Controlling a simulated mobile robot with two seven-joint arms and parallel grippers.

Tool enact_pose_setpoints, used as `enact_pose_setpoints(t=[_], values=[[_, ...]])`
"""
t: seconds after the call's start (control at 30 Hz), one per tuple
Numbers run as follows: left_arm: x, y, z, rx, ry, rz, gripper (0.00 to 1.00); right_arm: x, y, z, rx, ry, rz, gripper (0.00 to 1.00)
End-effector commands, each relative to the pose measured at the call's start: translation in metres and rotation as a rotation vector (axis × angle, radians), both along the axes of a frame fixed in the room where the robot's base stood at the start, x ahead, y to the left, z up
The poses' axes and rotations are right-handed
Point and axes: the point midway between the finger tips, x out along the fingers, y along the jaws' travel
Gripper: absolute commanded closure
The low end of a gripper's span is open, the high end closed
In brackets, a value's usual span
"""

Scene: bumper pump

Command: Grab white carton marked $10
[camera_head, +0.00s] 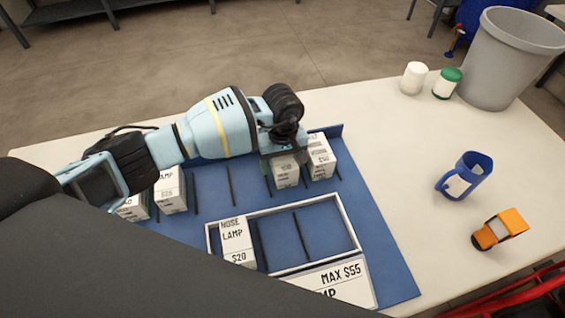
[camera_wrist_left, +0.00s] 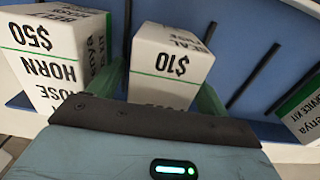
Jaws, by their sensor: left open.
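The white carton marked $10 (camera_wrist_left: 172,62) stands upright on the blue board, with a green line across its face. It also shows in the head view (camera_head: 285,176), partly covered from above by my left gripper (camera_head: 282,156). In the left wrist view the left gripper (camera_wrist_left: 158,92) is open, with one greenish finger on either side of the $10 carton. I cannot tell whether the fingers touch it. My right gripper is not in view.
A $50 carton (camera_head: 320,158) stands close beside the $10 carton. Other cartons (camera_head: 170,192) stand at the board's left. A white-framed tray (camera_head: 349,222) holds a $20 carton (camera_head: 236,238). A blue mug (camera_head: 462,182), toy truck (camera_head: 500,229) and grey bin (camera_head: 505,62) are at right.

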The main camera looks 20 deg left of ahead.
Motion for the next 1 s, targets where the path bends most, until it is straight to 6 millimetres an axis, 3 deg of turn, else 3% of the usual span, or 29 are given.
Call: enact_pose_setpoints(t=[0.2,0.63,0.87,1.0], values=[[0.000,0.000,0.000,0.000,-0.001,0.000,0.22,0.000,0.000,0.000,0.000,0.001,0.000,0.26],[0.000,0.000,0.000,0.000,-0.001,0.001,0.78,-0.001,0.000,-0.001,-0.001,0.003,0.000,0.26],[0.001,0.000,0.002,-0.001,-0.003,0.001,0.79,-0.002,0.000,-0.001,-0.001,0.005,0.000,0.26],[0.002,0.000,0.013,-0.001,-0.006,0.001,0.79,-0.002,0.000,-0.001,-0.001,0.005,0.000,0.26]])
